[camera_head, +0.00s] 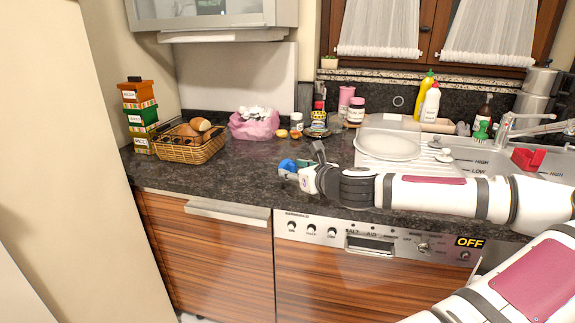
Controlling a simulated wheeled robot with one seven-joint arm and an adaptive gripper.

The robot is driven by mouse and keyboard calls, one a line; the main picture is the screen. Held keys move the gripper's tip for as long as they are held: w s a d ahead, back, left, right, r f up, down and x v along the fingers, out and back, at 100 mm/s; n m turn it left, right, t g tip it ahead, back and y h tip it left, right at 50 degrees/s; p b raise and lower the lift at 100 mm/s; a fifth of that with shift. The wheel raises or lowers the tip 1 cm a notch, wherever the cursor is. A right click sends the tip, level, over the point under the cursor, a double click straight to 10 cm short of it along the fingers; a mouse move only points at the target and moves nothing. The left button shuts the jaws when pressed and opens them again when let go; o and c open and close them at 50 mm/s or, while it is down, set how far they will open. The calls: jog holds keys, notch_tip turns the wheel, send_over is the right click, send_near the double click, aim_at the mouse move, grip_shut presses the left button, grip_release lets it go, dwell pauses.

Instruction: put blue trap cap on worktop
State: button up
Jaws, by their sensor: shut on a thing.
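The blue trap cap (287,165) shows as a small rounded blue shape at the tip of my gripper (295,170). My gripper is shut on it, over the front part of the dark speckled worktop (220,183). The fingers hide part of the cap. I cannot tell whether the cap touches the worktop or hangs just above it.
A wicker basket (190,150) with bread and stacked boxes (138,115) stand at the left. A pink bag (254,126) and small jars line the back. A white plate (388,146) lies by the sink at right. Worktop left of my gripper is clear.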

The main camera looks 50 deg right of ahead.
jog(key=w+d, duration=0.5)
jog(key=w+d+f+b, duration=0.1)
jog(key=w+d, duration=0.1)
jog(key=w, duration=0.1)
jog(key=shift+w+d+f, duration=0.1)
jog(key=shift+w+d, duration=0.1)
jog(key=shift+d, duration=0.1)
jog(key=shift+w+d+f+b, duration=0.15)
jog(key=shift+f+b, duration=0.45)
jog(key=shift+f, duration=1.2)
jog(key=shift+f, duration=0.15)
jog(key=o, duration=1.3)
jog(key=shift+r, duration=0.25)
jog(key=p+v, duration=0.2)
jog(key=v, duration=1)
jog(key=shift+d, duration=0.1)
